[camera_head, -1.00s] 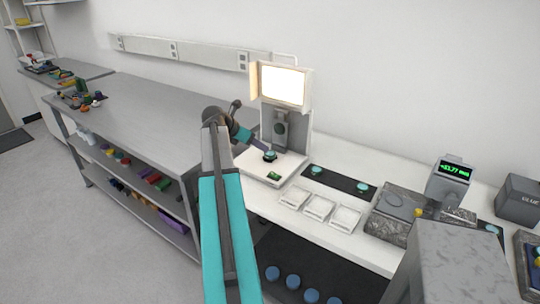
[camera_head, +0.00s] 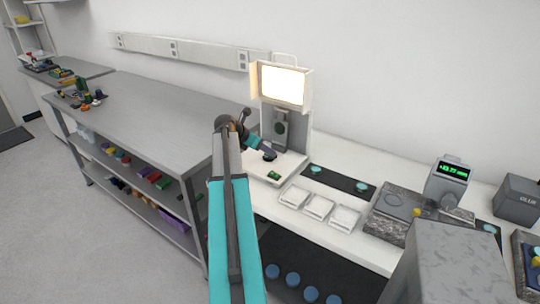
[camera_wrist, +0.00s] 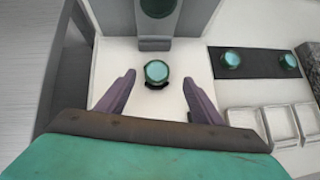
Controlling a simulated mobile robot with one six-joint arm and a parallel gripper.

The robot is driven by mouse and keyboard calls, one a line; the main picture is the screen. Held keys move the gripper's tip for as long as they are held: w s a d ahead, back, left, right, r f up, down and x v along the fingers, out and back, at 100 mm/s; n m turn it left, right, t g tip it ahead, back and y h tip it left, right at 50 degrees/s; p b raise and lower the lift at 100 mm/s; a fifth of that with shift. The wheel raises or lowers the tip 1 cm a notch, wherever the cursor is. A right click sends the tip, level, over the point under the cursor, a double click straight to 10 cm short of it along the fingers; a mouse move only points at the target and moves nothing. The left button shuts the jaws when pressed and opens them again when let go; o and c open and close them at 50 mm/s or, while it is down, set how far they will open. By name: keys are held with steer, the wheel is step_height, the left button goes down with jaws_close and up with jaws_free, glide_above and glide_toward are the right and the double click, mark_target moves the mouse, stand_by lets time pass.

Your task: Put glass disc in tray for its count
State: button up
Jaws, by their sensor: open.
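A glass disc (camera_wrist: 156,71), pale teal, sits on a small dark seat on the white base of the interferometer (camera_head: 284,88). My gripper (camera_wrist: 159,79) is open, with one purple finger on each side of the disc in the wrist view and a gap to both. In the head view my gripper (camera_head: 262,149) is over the seat and mostly hides the disc. Two more glass discs (camera_head: 317,170) (camera_head: 362,186) lie on a black mat. Three square white trays stand in a row, left (camera_head: 294,196), middle (camera_head: 319,207) and right (camera_head: 345,218); they look empty.
The interferometer's lit screen and column rise just behind my gripper. A small green item (camera_head: 274,175) lies at the base's front. A gauge with a green readout (camera_head: 454,171) stands on granite to the right. A grey bench (camera_head: 150,110) is at the left.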

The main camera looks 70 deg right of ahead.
steer(key=shift+w+p+x, duration=0.2)
steer(key=shift+p+x, duration=0.65)
steer(key=shift+x, duration=1.05)
steer(key=shift+s+d+f, duration=0.15)
steer(key=shift+d+f, duration=0.25)
steer(key=shift+d, duration=0.1)
steer(key=c, duration=1.2)
steer(key=shift+c, duration=0.3)
steer(key=shift+r, duration=0.15)
